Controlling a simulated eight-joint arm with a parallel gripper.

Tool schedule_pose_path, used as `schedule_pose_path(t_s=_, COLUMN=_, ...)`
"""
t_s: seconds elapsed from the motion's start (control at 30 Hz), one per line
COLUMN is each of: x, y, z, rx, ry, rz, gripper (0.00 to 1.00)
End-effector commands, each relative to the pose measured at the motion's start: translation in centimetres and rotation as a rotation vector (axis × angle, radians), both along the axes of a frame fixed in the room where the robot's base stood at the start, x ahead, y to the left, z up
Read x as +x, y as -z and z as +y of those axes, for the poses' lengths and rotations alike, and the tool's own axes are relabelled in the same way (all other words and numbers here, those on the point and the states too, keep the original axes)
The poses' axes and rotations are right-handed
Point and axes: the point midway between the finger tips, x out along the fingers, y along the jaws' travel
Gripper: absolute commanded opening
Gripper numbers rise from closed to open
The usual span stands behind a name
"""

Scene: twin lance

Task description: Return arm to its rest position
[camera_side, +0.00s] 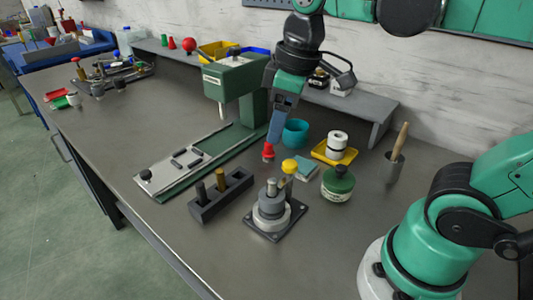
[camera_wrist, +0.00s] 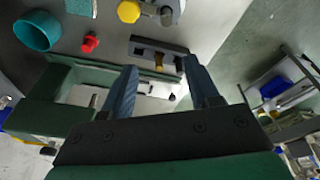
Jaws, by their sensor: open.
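My gripper (camera_side: 276,138) hangs over the workbench (camera_side: 120,130), pointing down, in front of the green press. In the wrist view my gripper (camera_wrist: 161,66) shows two blue fingers spread apart with nothing between them. A small red piece (camera_side: 268,152) appears just below the fingertips in the side view. In the wrist view the red piece (camera_wrist: 90,43) lies off to the left of the fingers, apart from them. The rest position itself is not marked in either view.
A green press (camera_side: 236,80), a dark block with pegs (camera_side: 220,195), a grey stepped fixture (camera_side: 270,210), a teal cup (camera_side: 295,133) and a green jar (camera_side: 338,184) surround the gripper. A grey shelf (camera_side: 365,106) runs along the wall behind. Bare bench lies at the front left.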

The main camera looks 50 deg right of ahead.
Motion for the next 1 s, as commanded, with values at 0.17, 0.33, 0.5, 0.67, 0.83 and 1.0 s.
schedule_pose_path(t_s=0.17, x=0.8, y=4.6, z=-0.8, rx=0.080, ry=0.325, rz=-0.283, gripper=0.54)
schedule_pose_path(t_s=0.33, x=1.1, y=5.8, z=-1.0, rx=0.138, ry=0.441, rz=-0.392, gripper=0.54)
schedule_pose_path(t_s=0.5, x=1.1, y=5.7, z=-1.0, rx=0.138, ry=0.441, rz=-0.391, gripper=0.54)
schedule_pose_path(t_s=0.67, x=1.1, y=5.7, z=-1.0, rx=0.138, ry=0.440, rz=-0.390, gripper=0.54)
schedule_pose_path(t_s=0.83, x=1.1, y=5.7, z=-1.0, rx=0.138, ry=0.440, rz=-0.390, gripper=0.54)
schedule_pose_path(t_s=1.0, x=1.1, y=5.7, z=-1.0, rx=0.138, ry=0.440, rz=-0.390, gripper=0.54)
